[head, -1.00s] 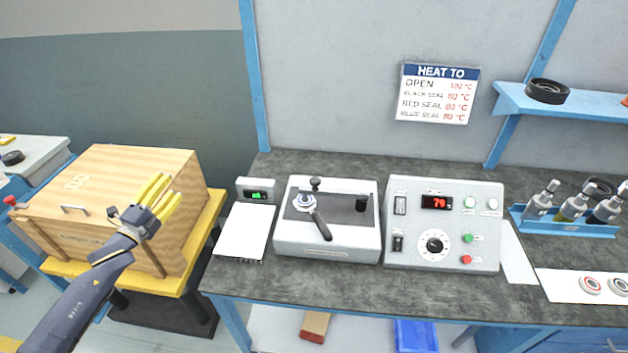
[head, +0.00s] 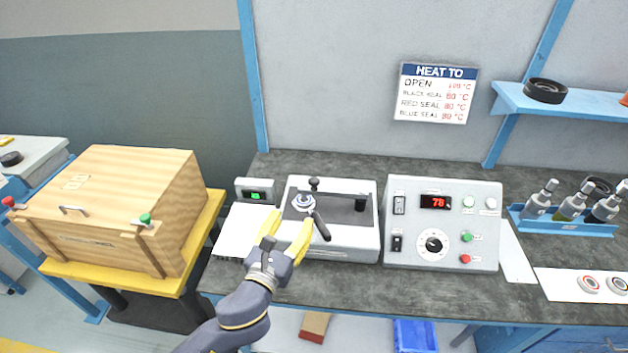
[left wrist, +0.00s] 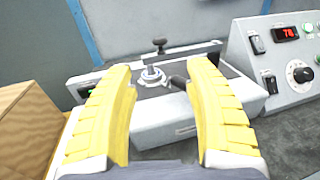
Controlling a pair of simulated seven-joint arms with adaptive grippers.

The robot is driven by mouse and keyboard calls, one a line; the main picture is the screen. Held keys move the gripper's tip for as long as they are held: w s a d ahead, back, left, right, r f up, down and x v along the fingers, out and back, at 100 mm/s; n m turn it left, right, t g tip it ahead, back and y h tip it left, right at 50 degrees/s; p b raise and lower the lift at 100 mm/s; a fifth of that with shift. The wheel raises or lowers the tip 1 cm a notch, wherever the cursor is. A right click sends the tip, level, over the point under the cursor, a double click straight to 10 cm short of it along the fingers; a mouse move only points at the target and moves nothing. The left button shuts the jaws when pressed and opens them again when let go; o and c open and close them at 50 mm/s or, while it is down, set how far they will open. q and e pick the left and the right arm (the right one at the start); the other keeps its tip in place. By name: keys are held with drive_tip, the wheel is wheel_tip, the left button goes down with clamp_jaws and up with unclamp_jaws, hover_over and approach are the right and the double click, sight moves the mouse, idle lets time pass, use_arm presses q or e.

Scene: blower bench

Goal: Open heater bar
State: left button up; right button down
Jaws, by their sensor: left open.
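The heater (head: 345,246) is a light grey box with a dark top plate on the bench. A bar with a black handle (head: 321,228) lies across the plate, slanting toward the front right from a round metal seat (head: 303,203). A black knob (head: 314,184) stands at the plate's back edge and a black block (head: 361,203) at its right. My left gripper (head: 288,228) is open and empty at the heater's front left, its yellow fingers pointing at it. In the left wrist view the handle (left wrist: 178,81) shows between the fingers, partly hidden by the right finger. My right gripper is not in view.
A control box (head: 470,215) with a red display reading 78 stands right of the heater. A small green display (head: 256,193) and white paper (head: 236,228) lie left. A wooden crate (head: 120,190) stands on a yellow-edged table. Bottles (head: 570,205) stand at the right.

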sight(312, 184)
use_arm(q)
drive_tip(key=x, duration=1.6)
drive_tip(key=shift+w, duration=0.25)
drive_tip(key=shift+c, duration=0.5)
clamp_jaws()
drive_tip(key=shift+r, duration=0.1)
